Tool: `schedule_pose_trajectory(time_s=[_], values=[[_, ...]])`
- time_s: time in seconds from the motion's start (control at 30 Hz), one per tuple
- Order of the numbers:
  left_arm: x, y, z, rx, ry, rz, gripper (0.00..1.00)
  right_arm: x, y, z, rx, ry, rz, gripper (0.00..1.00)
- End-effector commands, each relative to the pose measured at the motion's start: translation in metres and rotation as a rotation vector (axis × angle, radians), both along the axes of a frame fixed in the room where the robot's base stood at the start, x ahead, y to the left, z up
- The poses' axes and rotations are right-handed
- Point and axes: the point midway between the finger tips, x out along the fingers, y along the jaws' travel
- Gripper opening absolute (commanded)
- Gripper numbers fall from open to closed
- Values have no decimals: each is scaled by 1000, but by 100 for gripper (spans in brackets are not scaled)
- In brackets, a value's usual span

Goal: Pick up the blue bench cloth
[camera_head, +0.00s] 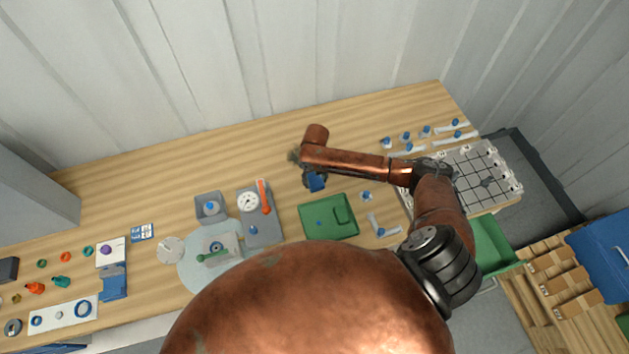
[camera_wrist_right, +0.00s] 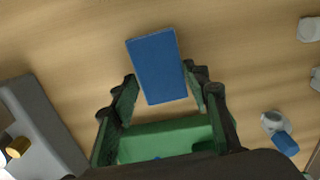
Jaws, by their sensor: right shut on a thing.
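The blue bench cloth (camera_wrist_right: 157,65) is a flat blue rectangle between the fingertips of my right gripper (camera_wrist_right: 160,80) in the right wrist view. In the head view the cloth (camera_head: 317,183) shows as a small blue patch below the end of my right arm. My right gripper (camera_head: 311,178) is shut on it, over the wooden bench (camera_head: 200,160), behind the green tray (camera_head: 330,216). I cannot tell how far the cloth is above the bench. My left gripper is not in view.
A grey block with a dial (camera_head: 249,203) and an orange-handled tool (camera_head: 264,196) are left of the tray. A white gridded rack (camera_head: 470,165) and several small blue-topped parts are at the right. The bench behind the gripper is clear up to the wall.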

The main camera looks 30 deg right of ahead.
Motion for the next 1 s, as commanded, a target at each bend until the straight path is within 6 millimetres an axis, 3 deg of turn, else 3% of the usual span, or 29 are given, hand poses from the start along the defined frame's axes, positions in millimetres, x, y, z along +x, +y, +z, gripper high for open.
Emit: schedule_pose_trajectory(time_s=[0.17, 0.57, 0.77, 1.0], values=[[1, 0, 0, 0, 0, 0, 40, 0, 0, 0, 0, 0, 0, 22], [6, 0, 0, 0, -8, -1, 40, 1, 0, 8, 1, -1, 0, 22], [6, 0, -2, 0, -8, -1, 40, -2, 1, 35, 1, -2, 2, 22], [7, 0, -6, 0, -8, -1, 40, -45, 10, 87, -1, -3, 4, 22]])
